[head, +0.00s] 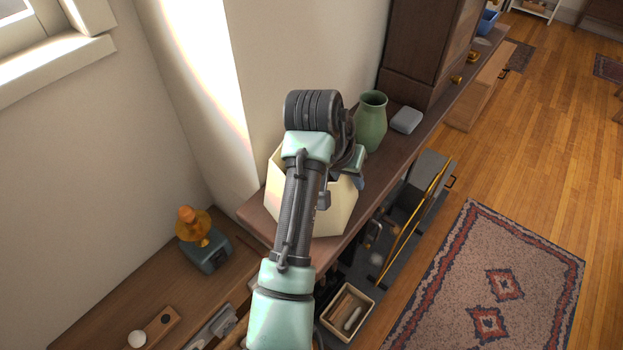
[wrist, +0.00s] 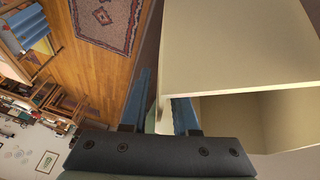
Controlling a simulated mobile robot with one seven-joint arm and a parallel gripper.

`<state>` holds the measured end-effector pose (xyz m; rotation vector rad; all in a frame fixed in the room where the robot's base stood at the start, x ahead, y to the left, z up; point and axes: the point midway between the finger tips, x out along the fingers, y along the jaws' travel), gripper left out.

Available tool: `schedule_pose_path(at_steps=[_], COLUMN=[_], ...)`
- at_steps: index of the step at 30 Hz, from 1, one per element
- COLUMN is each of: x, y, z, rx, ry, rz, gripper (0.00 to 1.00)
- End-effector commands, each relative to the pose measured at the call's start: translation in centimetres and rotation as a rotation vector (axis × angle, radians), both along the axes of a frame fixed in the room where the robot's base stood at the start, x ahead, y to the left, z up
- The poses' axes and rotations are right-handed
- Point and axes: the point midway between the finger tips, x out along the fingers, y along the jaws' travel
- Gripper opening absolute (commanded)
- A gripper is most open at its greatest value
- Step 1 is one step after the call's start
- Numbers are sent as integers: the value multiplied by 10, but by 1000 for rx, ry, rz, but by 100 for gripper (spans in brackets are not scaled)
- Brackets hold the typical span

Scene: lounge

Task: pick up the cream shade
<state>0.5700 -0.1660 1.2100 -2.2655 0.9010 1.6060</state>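The cream shade (head: 340,211) is a faceted, open-topped form standing on the brown wooden ledge (head: 385,184). My arm hides part of it in the head view. In the wrist view the shade (wrist: 240,45) fills the right side, with its rim and hollow inside showing. My gripper (wrist: 163,108) is at the rim, with one bluish finger outside the near wall and the other on the inner side. The fingers stand apart with the wall between them, and I see no clear grip on it. In the head view the fingers are mostly hidden behind my wrist.
A green vase (head: 371,122) stands just behind the shade, beside a small grey block (head: 406,120). A dark cabinet (head: 425,50) rises farther along the ledge. An orange lamp-like object (head: 195,224) is on the lower left surface. A patterned rug (head: 500,285) lies on the floor.

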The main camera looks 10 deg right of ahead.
Motion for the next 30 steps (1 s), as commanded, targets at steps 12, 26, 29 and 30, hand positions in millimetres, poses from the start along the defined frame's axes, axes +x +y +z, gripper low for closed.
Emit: schedule_pose_path(at_steps=[12, 26, 29, 30], x=[0, 0, 0, 0], y=[0, 0, 0, 0], z=[1, 1, 1, 1], rx=[0, -1, -1, -1], ry=[0, -1, -1, -1], rz=[0, 0, 0, 0], gripper=[0, 0, 0, 0])
